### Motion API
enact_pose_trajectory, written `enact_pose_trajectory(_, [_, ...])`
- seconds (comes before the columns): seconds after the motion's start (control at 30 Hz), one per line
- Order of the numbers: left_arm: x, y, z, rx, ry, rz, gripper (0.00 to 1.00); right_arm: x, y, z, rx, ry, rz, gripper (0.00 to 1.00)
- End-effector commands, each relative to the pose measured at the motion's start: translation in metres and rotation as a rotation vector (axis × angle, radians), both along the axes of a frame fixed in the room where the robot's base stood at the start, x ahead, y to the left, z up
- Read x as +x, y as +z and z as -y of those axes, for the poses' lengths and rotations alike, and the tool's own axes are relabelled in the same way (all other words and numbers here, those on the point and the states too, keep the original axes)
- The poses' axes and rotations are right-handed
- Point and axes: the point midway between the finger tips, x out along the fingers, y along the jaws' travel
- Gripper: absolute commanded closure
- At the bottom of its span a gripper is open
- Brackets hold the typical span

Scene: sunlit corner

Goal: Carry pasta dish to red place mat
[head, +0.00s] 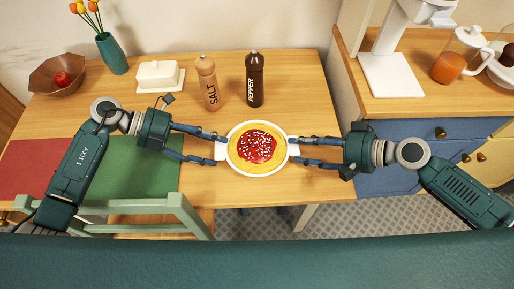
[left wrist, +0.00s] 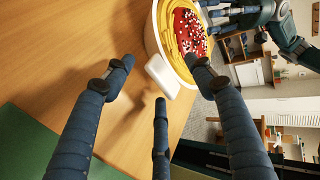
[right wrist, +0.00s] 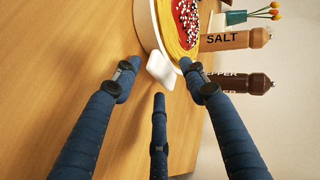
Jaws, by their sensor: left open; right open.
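The pasta dish (head: 257,148) is a white round dish with two side handles, holding yellow pasta with red sauce and white bits. It rests on the wooden table near its front right edge. My left gripper (head: 222,149) is open with its fingers around the dish's left handle (left wrist: 163,76). My right gripper (head: 293,150) is open with its fingers around the right handle (right wrist: 161,69). In both wrist views the handle lies between the spread fingertips; I cannot tell whether they touch it. The red place mat (head: 30,168) lies at the table's left, partly behind my left arm.
A green mat (head: 150,168) lies between the red mat and the dish. A green chair (head: 140,205) stands at the front edge. Salt (head: 207,84) and pepper (head: 254,80) mills, a butter dish (head: 160,75), a vase (head: 112,54) and a fruit bowl (head: 58,88) stand behind.

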Motion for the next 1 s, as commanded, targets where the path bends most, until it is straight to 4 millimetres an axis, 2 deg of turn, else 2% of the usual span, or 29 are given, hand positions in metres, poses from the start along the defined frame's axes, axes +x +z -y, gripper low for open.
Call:
enact_pose_trajectory(0.2, [0.000,-0.008,0.014,-0.001,0.001,-0.001,0.45,0.007,-0.008,-0.013,0.000,-0.001,0.001,0.57])
enact_pose_trajectory(0.5, [0.000,-0.009,0.015,0.000,0.000,0.000,0.45,0.007,-0.009,-0.014,-0.001,0.000,0.000,0.57])
enact_pose_trajectory(0.53, [0.000,-0.009,0.015,0.000,0.000,0.000,0.47,0.007,-0.009,-0.014,-0.001,0.000,0.000,0.59])
enact_pose_trajectory(0.57, [0.000,-0.009,0.015,0.000,0.000,0.000,0.53,0.007,-0.009,-0.014,-0.001,0.000,0.000,0.65])
enact_pose_trajectory(0.73, [0.000,-0.009,0.015,0.000,0.000,0.000,0.87,0.007,-0.009,-0.014,-0.001,0.000,0.000,0.99])
enact_pose_trajectory(0.8, [0.000,-0.009,0.015,0.000,0.000,0.000,1.00,0.007,-0.009,-0.014,-0.001,0.000,0.000,1.00])
enact_pose_trajectory(1.0, [0.000,-0.010,0.016,0.000,0.000,-0.001,1.00,0.006,-0.009,-0.015,-0.002,0.003,0.001,1.00])
